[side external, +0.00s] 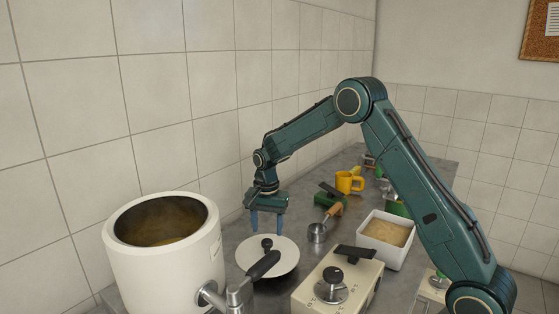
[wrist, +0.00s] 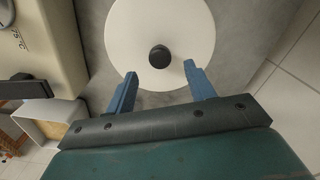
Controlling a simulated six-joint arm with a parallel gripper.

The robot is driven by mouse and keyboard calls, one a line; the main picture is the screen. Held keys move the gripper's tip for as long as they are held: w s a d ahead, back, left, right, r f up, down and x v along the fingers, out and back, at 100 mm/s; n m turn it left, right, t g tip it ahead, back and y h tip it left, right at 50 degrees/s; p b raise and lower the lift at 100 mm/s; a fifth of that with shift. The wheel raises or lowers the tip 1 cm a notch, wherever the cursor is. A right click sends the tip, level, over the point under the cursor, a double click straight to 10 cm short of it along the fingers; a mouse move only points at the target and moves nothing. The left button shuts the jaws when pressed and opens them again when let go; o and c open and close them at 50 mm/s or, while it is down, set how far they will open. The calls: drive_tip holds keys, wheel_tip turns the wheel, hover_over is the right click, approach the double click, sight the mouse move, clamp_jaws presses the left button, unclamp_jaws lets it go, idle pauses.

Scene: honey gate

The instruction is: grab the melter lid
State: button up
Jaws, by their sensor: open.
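The melter lid (side external: 284,262) is a round white disc with a black knob (side external: 267,244) at its centre. It lies flat on the grey counter beside the white melter pot (side external: 122,262). My gripper (side external: 267,232) points down just behind the lid, its blue fingers open and empty. In the wrist view the lid (wrist: 185,25) fills the top middle, and its knob (wrist: 159,56) shows ahead of the gap between my open fingers (wrist: 161,82). The fingertips overlap the lid's near edge in that view. Whether they touch it cannot be told.
The pot is open, with brown contents; its tap and black handle (side external: 264,265) stand in front of the lid. A cream box with a dial (side external: 333,284) is right of the lid.

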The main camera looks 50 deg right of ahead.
sight(267, 241)
drive_tip(key=shift+f, duration=0.55)
drive_tip(key=shift+f, duration=0.1)
drive_tip(key=shift+a+f, duration=0.1)
drive_tip(key=shift+f, duration=2.4)
drive_tip(key=shift+c, duration=0.4)
drive_tip(key=c, duration=1)
